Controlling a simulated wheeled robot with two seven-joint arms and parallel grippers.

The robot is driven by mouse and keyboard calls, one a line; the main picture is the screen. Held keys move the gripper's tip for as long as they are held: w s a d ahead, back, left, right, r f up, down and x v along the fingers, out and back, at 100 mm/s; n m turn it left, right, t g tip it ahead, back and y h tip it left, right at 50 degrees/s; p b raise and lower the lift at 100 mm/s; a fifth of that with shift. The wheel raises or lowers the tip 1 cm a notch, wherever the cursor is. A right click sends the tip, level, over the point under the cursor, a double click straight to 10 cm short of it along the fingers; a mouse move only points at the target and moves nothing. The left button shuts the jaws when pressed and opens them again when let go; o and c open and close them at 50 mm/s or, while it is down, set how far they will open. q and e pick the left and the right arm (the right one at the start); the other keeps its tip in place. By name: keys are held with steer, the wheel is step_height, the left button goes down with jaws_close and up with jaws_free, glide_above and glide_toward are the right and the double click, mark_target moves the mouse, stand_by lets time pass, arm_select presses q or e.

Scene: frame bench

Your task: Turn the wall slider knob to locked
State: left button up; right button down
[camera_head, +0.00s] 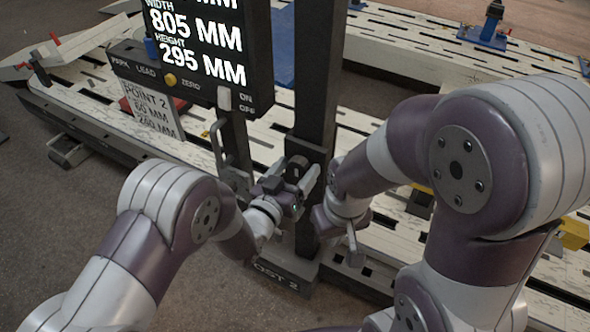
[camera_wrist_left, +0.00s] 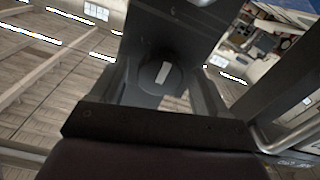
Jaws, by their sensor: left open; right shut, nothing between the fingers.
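A dark round knob (camera_wrist_left: 161,73) with a white bar mark shows in the left wrist view, on a dark plate. The bar stands nearly upright, tilted slightly, in that view. My left gripper (camera_head: 301,176) is open in front of the dark upright post (camera_head: 313,110), and its fingers (camera_wrist_left: 164,88) stand on either side of the knob; I cannot tell whether they touch it. No locked label is readable. My right gripper (camera_head: 350,240) is shut and empty, pointing down just right of the post.
A dark display panel (camera_head: 205,45) with a yellow button (camera_head: 170,79) and a white ON/OFF switch (camera_head: 224,98) stands left of the post. A point 2 sign (camera_head: 152,108) is below it. The slotted white bench (camera_head: 80,105) extends behind. My two arms are close together.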

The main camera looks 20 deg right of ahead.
arm_select(q)
steer(key=c, duration=1.1)
steer(key=shift+o, duration=0.2)
steer(key=shift+f+m, duration=0.1)
steer(key=shift+m, duration=0.2)
steer(key=m+b, duration=0.2)
steer(key=shift+f+m, duration=0.1)
steer(key=shift+m, duration=0.3)
steer(key=m+b, duration=0.3)
steer(key=m, duration=0.2)
steer(key=m+b, duration=0.3)
steer(key=m, duration=0.2)
steer(key=shift+m+b, duration=0.3)
steer(key=shift+m, duration=0.1)
steer(key=shift+m+b, duration=1.2)
steer(key=shift+m, duration=0.6)
